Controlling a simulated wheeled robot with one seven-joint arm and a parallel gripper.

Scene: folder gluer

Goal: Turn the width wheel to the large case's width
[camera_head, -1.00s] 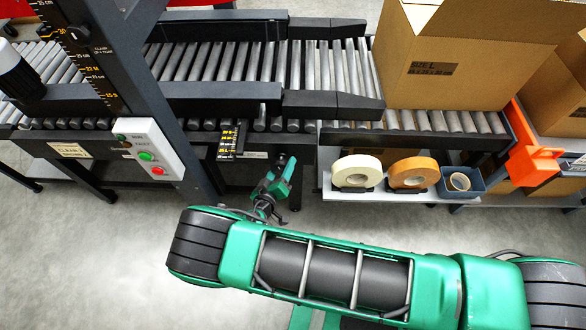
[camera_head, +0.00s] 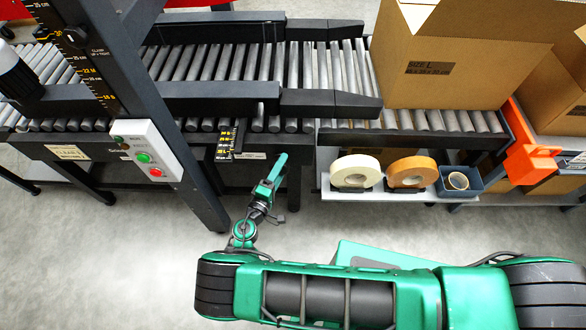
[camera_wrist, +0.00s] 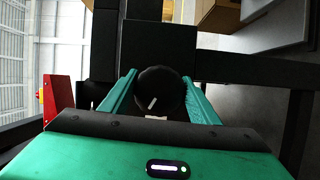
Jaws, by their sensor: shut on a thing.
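The width wheel (camera_wrist: 166,92) is a round black knob with a short white mark, seen in the wrist view. My gripper (camera_wrist: 160,98) has one green finger on each side of the wheel and is shut on it. The white mark lies low on the knob's face, slanting down to the left. In the head view my gripper (camera_head: 277,171) is at the conveyor's front edge, below the rollers; the wheel is hidden there. A small black scale plate (camera_head: 226,145) with yellow marks hangs left of my gripper; its reading is too small to tell. The large case (camera_head: 450,75), marked SIZE L, stands on the rollers.
Two tape rolls, white (camera_head: 355,171) and orange (camera_head: 411,171), and a blue bin (camera_head: 460,181) sit on a shelf to the right. A dark post with a button box (camera_head: 146,151) stands left. Black guide rails (camera_head: 220,97) run along the conveyor. Floor in front is clear.

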